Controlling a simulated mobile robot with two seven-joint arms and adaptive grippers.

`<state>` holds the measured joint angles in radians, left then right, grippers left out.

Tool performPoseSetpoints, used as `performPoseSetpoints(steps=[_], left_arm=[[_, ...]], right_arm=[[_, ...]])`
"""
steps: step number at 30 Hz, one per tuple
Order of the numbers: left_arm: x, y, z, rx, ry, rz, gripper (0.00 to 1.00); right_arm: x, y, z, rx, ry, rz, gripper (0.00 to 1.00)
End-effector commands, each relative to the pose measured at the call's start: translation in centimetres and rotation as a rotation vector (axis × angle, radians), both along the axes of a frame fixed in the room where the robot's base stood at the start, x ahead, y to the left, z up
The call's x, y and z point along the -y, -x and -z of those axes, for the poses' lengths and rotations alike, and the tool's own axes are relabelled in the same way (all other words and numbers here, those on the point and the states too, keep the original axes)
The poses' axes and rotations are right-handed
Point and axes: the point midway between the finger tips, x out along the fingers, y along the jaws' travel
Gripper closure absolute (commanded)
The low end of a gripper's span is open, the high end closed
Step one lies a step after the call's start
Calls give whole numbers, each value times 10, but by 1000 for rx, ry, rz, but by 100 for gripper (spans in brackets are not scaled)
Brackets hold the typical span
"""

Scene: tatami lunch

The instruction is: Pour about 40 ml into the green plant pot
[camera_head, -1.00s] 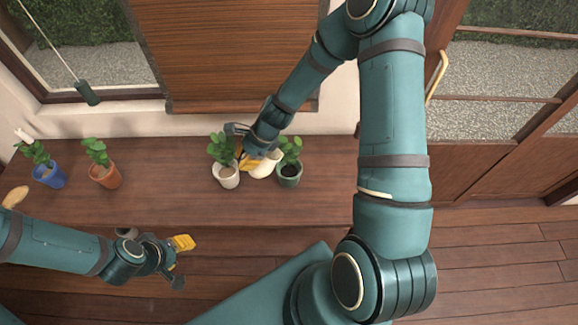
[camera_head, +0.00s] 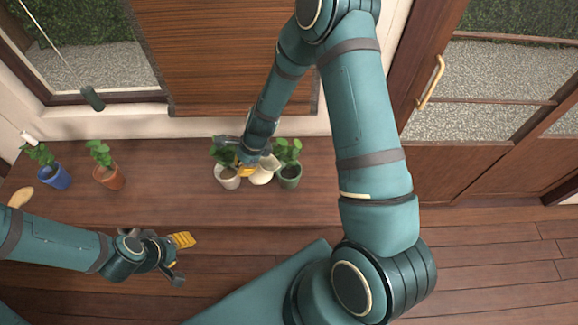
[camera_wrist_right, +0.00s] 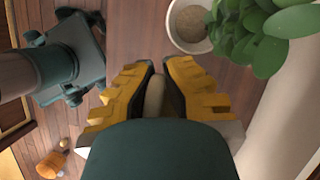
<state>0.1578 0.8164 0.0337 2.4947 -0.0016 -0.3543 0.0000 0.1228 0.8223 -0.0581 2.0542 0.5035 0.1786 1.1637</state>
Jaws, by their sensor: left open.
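The green plant pot (camera_head: 290,180) stands on the wooden counter with a leafy plant in it. A cream jug (camera_head: 262,175) is just left of it, between it and a white pot (camera_head: 228,182). The jug looks nearly upright; what is inside it cannot be seen. My right gripper (camera_head: 246,169) is at the jug's left side. In the right wrist view its yellow fingers (camera_wrist_right: 155,95) are closed around a cream piece, the jug's handle. My left gripper (camera_head: 181,259) is open and empty, in front of the counter edge.
The white pot also shows in the right wrist view (camera_wrist_right: 176,38), close to my right fingers. A blue pot (camera_head: 55,178) and a terracotta pot (camera_head: 109,179) stand at the counter's left. The counter (camera_head: 165,190) is bare between terracotta and white pots. A wall is behind.

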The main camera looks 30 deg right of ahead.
Motion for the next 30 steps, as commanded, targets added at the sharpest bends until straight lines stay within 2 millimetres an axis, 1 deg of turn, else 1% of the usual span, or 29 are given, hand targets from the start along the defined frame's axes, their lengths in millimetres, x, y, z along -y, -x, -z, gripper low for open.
performPoseSetpoints(steps=[5,19,30], left_arm=[[0,0,2,-1,0,0,53],[0,0,3,-1,0,0,53],[0,0,4,-1,0,0,53]], right_arm=[[-4,-2,7,-14,53,-1,100],[-11,-5,41,-65,217,4,100],[-14,-5,42,-105,322,12,100]])
